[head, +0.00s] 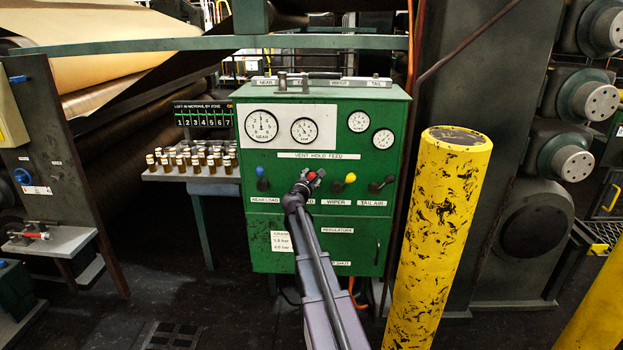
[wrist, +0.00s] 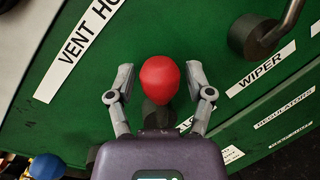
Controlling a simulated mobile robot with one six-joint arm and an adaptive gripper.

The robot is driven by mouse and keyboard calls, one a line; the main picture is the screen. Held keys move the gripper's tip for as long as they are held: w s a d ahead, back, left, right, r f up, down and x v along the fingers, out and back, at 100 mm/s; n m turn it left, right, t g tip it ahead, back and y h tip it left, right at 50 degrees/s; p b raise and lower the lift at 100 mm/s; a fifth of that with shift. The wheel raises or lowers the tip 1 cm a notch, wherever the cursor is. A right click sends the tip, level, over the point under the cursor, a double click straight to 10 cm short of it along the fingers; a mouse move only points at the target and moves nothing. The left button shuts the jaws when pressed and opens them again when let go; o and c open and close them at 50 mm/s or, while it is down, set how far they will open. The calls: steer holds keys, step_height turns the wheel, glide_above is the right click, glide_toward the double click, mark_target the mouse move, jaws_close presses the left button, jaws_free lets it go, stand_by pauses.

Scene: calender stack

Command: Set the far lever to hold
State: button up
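The lever with the red knob (head: 311,175) is second from the left in the row on the green panel. The label below it is mostly hidden by my arm, so I cannot read it as far. In the wrist view the red knob (wrist: 160,79) sits between the two fingers of my gripper (wrist: 160,82). The gripper is open, with a gap on each side of the knob. The lever's stem and pivot are mostly hidden behind the knob and gripper. The strip reading VENT HOLD FEED (head: 318,155) is above the levers; the lever's exact setting is unclear.
A blue-knobbed lever (head: 261,171) is left of the red one; a yellow-knobbed lever (head: 350,178) and a black lever (head: 388,180) are right. Gauges (head: 262,126) sit above. A yellow post (head: 437,240) stands right of the cabinet, and a sample shelf (head: 190,174) left.

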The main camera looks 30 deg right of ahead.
jaws_close()
steer(key=shift+d, duration=0.2)
